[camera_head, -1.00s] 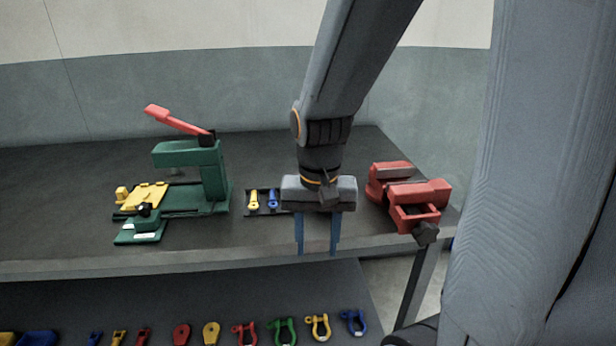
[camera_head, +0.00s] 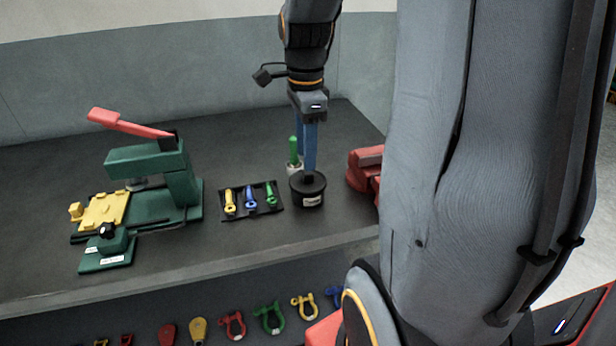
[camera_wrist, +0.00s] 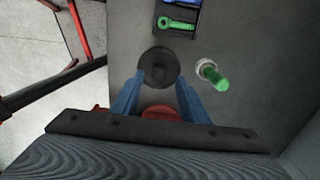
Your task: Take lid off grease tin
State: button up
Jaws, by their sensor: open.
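The grease tin (camera_head: 309,198) is a short black cylinder with a pale label, standing on the dark bench. Its round black lid (camera_head: 318,181) has a small knob and sits on top. In the wrist view the lid (camera_wrist: 159,67) lies just beyond the fingertips, a little left of centre between them. My gripper (camera_head: 309,166) points down with its blue fingers over the tin in the head view. Whether a finger touches the lid I cannot tell.
A green-handled item (camera_head: 294,152) with a pale base stands close behind the tin. A black tray (camera_head: 240,212) with yellow, blue and green tools lies left. A green press (camera_head: 150,165) stands farther left; a red vise (camera_head: 364,172) is at right, partly hidden by my arm. Shackles (camera_head: 270,318) lie below.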

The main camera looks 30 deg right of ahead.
aim_at(308, 178)
jog(key=shift+s+d+f+p, duration=0.15)
jog(key=shift+f+p, duration=0.4)
jog(key=shift+f, duration=1.8)
grip_shut()
jog(key=shift+r, duration=0.15)
